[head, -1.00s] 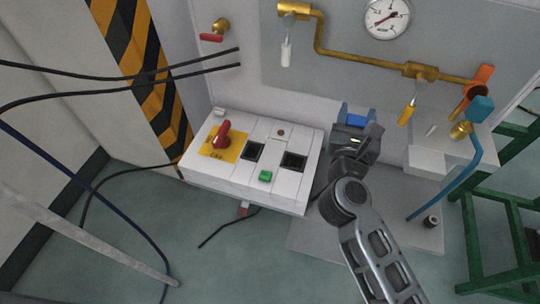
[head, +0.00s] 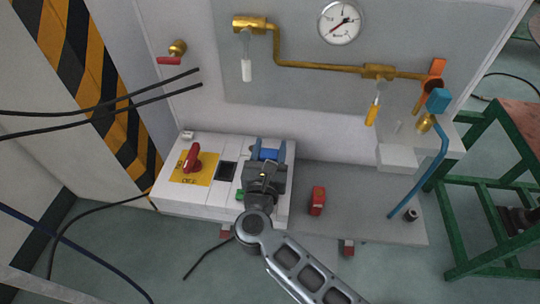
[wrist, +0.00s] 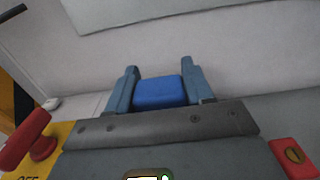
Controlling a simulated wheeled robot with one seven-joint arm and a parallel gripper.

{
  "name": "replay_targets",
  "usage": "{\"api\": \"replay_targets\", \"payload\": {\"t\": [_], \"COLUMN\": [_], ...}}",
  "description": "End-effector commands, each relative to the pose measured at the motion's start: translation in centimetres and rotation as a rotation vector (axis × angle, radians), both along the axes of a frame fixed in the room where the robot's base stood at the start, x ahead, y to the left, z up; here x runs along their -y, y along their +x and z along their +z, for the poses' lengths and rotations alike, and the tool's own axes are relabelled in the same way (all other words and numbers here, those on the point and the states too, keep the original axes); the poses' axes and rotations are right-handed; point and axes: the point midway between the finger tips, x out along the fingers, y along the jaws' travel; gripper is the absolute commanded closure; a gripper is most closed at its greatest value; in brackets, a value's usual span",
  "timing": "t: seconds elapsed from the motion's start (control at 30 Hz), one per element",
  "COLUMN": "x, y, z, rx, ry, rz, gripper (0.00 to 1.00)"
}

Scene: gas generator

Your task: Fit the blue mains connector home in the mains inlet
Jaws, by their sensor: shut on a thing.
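The blue mains connector (head: 269,154) is between the two fingers of my gripper (head: 268,148), over the right part of the white control box (head: 175,204). In the wrist view the connector (wrist: 160,92) is a blue block gripped between the grey fingers. A dark square opening (head: 227,171) shows on the box top, left of my gripper. The right part of the box top is hidden behind my gripper, and the mains inlet cannot be made out there. I cannot tell whether the connector touches the box.
A red rotary switch (head: 193,157) on a yellow plate stands at the box's left. A red block (head: 317,200) sits on the grey base right of my gripper. Brass pipework (head: 320,66) and a gauge (head: 340,22) are on the panel behind. Black cables cross the left side.

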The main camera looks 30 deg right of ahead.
Motion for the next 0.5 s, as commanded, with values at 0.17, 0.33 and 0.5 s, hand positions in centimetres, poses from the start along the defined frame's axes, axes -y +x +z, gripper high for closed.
{"api": "replay_targets", "payload": {"t": [0.17, 0.33, 0.5], "x": [0.0, 0.0, 0.0], "y": [0.0, 0.0, 0.0], "z": [-2.1, -2.3, -2.5], "rx": [-0.001, 0.003, 0.001], "ry": [-0.001, 0.000, 0.000], "rz": [0.000, 0.001, 0.001], "gripper": [0.85, 0.85, 0.85]}}
